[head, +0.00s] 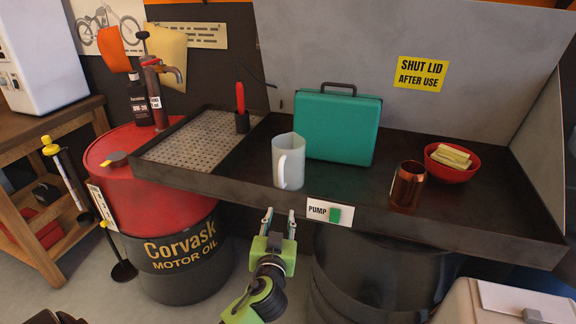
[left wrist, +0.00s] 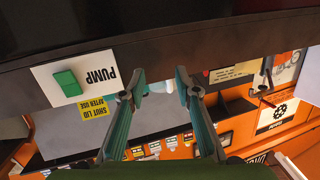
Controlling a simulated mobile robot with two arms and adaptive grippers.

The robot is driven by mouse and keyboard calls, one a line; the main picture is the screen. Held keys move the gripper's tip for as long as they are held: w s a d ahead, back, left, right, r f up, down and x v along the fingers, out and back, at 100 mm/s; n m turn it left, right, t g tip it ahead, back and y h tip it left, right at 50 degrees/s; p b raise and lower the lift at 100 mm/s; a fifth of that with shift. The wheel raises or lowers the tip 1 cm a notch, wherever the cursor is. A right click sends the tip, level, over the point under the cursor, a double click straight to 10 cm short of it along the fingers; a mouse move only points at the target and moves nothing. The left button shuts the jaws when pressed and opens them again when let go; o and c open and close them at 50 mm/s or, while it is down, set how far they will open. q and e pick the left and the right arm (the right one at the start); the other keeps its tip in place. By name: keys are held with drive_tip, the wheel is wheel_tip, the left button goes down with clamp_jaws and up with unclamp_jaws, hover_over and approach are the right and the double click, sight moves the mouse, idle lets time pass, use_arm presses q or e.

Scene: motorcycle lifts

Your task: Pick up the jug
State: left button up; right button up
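The jug (head: 291,150) is pale white and stands upright in the dark tray (head: 460,233), close to its front rim. Its handle faces the front. My left gripper (head: 280,214) is in front of the tray and just below the jug, fingers pointing up, apart from the jug. In the left wrist view the left gripper (left wrist: 158,92) is open, with nothing between its fingers. The jug cannot be made out in that view. My right gripper is in neither view.
A teal case (head: 340,128) stands right behind the jug. A copper mug (head: 407,186) and a red bowl (head: 449,172) with yellow cloths are to the right. The PUMP sign with its green button (head: 335,214) is on the tray's front rim. A red-topped drum (head: 150,200) is at left.

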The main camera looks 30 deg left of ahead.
use_arm(q)
drive_tip(key=n+y, duration=0.1)
drive_tip(key=n, duration=0.1)
approach(280, 171)
drive_tip(key=shift+m+t, duration=0.3)
drive_tip(key=shift+t, duration=0.2)
drive_tip(key=p+x, duration=0.2)
drive_tip(key=x, duration=0.3)
drive_tip(key=shift+a+f, duration=0.1)
drive_tip(key=shift+a, duration=0.1)
drive_tip(key=shift+w+a+p, duration=0.25)
drive_tip(key=shift+w+p, duration=0.2)
drive_tip(key=shift+w, duration=0.1)
drive_tip(key=shift+f+p+x, duration=0.15)
drive_tip(key=shift+p+x, duration=0.25)
drive_tip(key=shift+x, duration=0.75)
drive_tip(key=shift+f+p+x, duration=0.15)
drive_tip(key=shift+p+x, duration=0.2)
drive_tip(key=shift+x, duration=0.75)
clamp_jaws()
